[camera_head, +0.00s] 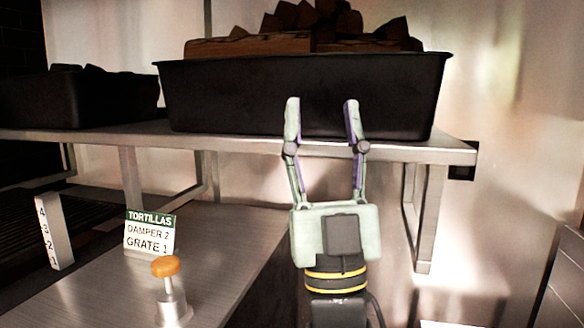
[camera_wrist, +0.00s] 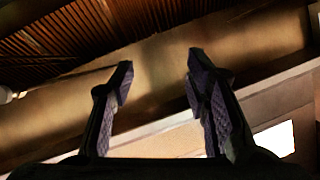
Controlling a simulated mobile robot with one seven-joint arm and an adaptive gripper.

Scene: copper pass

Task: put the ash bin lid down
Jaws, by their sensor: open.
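I cannot pick out the ash bin or its lid in either view. My gripper (camera_head: 322,104) is open and empty, fingers pointing up, in front of the shelf and a large black bin. In the wrist view, my gripper (camera_wrist: 160,66) shows two spread fingers with nothing between them.
The black bin (camera_head: 300,90) holds wood chunks on a metal shelf (camera_head: 455,152); another dark bin (camera_head: 75,100) stands left. Below is a metal counter (camera_head: 90,300) with a sign (camera_head: 150,233), an orange-topped knob (camera_head: 166,267) and a numbered post (camera_head: 54,231). A ribbed grate (camera_wrist: 60,35) shows.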

